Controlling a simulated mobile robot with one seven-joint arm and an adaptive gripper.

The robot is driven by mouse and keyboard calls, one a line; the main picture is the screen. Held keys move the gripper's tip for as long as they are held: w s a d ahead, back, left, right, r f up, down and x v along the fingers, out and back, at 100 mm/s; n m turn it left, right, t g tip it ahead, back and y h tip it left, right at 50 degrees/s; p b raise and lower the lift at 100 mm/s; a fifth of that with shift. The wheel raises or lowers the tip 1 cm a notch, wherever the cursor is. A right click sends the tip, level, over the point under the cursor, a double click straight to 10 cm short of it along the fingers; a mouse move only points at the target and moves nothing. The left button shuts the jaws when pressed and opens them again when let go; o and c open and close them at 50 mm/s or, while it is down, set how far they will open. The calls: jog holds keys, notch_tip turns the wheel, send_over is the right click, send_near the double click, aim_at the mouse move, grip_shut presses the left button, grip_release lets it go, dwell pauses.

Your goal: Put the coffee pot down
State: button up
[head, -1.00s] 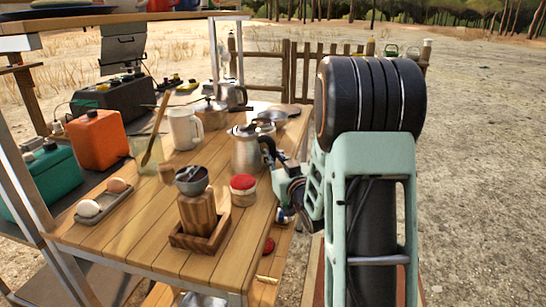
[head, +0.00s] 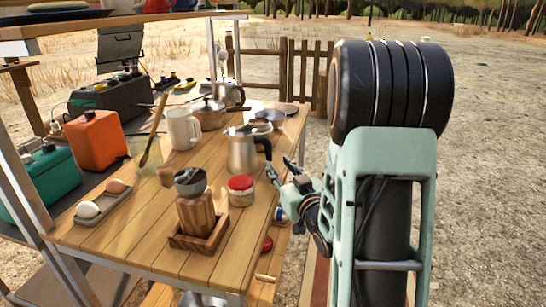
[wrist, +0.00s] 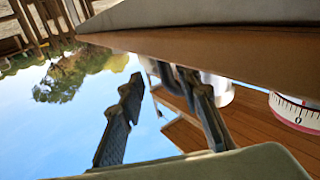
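The coffee pot (head: 242,153) is a silver metal pot with a black handle on its right side. It stands upright on the wooden table (head: 150,245), near the right edge. My gripper (head: 281,170) is just right of the pot's handle and apart from it in the head view. In the wrist view, my gripper's fingers (wrist: 165,85) are spread with nothing held between them. A pale, shiny body, probably the coffee pot (wrist: 218,90), is partly hidden behind the right finger there.
A red-lidded jar (head: 241,190) stands in front of the pot, and a wooden grinder (head: 197,215) is left of the jar. A white jug (head: 183,128), a lidded pan (head: 208,114) and bowls (head: 262,126) are behind. Open ground lies right of the table.

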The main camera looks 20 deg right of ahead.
jog(key=shift+s+p, duration=1.15)
jog(key=shift+s, duration=1.25)
jog(key=shift+d, duration=0.1)
